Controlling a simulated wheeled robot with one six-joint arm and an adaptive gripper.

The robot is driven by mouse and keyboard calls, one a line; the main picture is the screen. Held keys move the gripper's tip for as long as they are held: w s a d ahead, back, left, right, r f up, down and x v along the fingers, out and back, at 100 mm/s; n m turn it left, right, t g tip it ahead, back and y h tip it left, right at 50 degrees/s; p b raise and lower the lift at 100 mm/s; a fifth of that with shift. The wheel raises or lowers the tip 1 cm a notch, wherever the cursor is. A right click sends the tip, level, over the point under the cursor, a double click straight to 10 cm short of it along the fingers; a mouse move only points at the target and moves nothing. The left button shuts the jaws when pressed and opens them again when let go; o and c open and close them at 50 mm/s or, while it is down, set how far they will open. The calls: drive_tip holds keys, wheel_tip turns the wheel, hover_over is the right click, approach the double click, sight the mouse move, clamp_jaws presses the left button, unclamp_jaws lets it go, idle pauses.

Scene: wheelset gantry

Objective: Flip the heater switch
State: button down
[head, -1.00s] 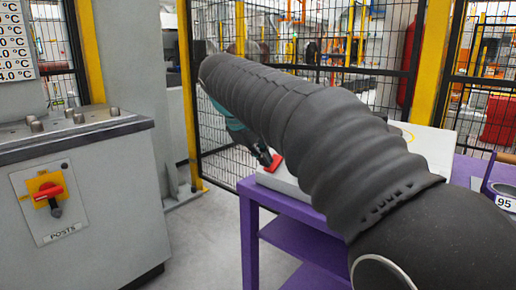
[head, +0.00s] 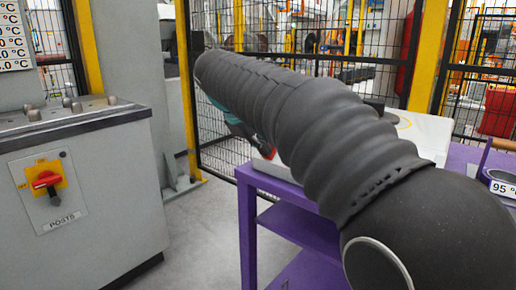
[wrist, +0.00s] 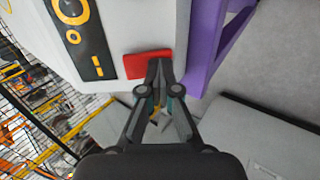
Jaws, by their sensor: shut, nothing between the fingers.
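A red switch (wrist: 147,64) sits at the edge of a white unit (wrist: 120,20) with a black panel (wrist: 80,32) bearing orange marks. The unit stands on a purple table. In the head view the red switch (head: 266,150) is a small patch mostly hidden by my arm. My gripper (wrist: 161,66) is shut and empty, its fingertips at the right part of the red switch; I cannot tell whether they touch it. In the head view the gripper is largely hidden behind my arm.
A grey cabinet (head: 95,215) at left carries a red and yellow rotary switch (head: 46,181) labelled POSTS. The purple table (head: 247,225) stands at centre right. Black mesh fencing with yellow posts (head: 188,95) is behind. Grey floor is clear between cabinet and table.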

drive_tip(key=shift+d+r+p, duration=0.1)
drive_tip(key=shift+r+p, duration=0.7)
drive_tip(key=shift+p, duration=0.05)
drive_tip(key=shift+s+a+r, duration=0.1)
drive_tip(key=shift+a+r, duration=0.1)
drive_tip(key=s+a+f+p+v, duration=0.1)
drive_tip(key=s+p+v, duration=0.1)
drive_tip(key=v, duration=1.1)
drive_tip(key=shift+a+f, duration=0.3)
